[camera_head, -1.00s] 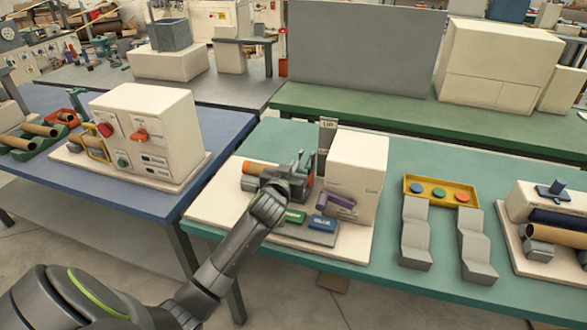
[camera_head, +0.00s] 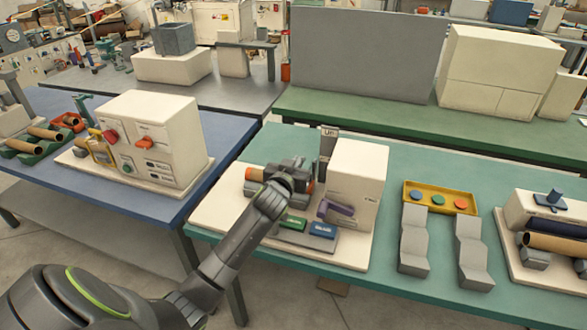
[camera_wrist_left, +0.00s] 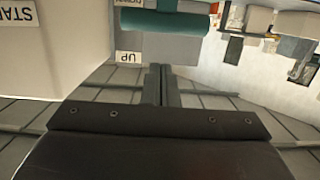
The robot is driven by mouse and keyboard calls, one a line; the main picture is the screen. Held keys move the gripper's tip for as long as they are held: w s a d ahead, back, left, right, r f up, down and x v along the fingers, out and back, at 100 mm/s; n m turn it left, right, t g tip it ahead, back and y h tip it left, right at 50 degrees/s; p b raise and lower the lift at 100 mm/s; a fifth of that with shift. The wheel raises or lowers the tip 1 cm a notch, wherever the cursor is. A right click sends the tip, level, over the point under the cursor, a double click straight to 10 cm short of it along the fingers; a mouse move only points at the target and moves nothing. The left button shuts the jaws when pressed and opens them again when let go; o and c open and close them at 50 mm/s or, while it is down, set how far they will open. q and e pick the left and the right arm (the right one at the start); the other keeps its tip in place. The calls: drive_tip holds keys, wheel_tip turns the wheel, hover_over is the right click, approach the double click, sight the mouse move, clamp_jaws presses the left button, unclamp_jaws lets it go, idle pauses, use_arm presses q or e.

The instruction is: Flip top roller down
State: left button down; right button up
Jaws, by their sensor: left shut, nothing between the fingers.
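The spiral winder stands on the teal table, with a white housing (camera_head: 358,180) and an upright post labelled UP (camera_head: 328,142). A brown-orange roller (camera_head: 254,173) lies at its left, partly behind my gripper. A purple lever (camera_head: 338,208) is on the housing's front. My left gripper (camera_head: 304,172) is shut and empty, over the roller area left of the post. In the left wrist view, the shut fingers (camera_wrist_left: 160,84) point toward a teal cylinder (camera_wrist_left: 182,20) and an UP label (camera_wrist_left: 128,57); contact cannot be told. My arm hides part of the roller mechanism. My right gripper is not seen.
Green (camera_head: 293,222) and blue (camera_head: 323,230) blocks sit in front of the winder. A yellow button tray (camera_head: 439,197) and two grey stepped blocks stand to its right. A white control box (camera_head: 150,140) is on the blue table at left.

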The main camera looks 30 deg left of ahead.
use_arm(q)
drive_tip(key=f+b+v, duration=0.1)
drive_tip(key=b+v, duration=0.1)
drive_tip(key=v, duration=0.8)
drive_tip(key=shift+r, duration=0.2)
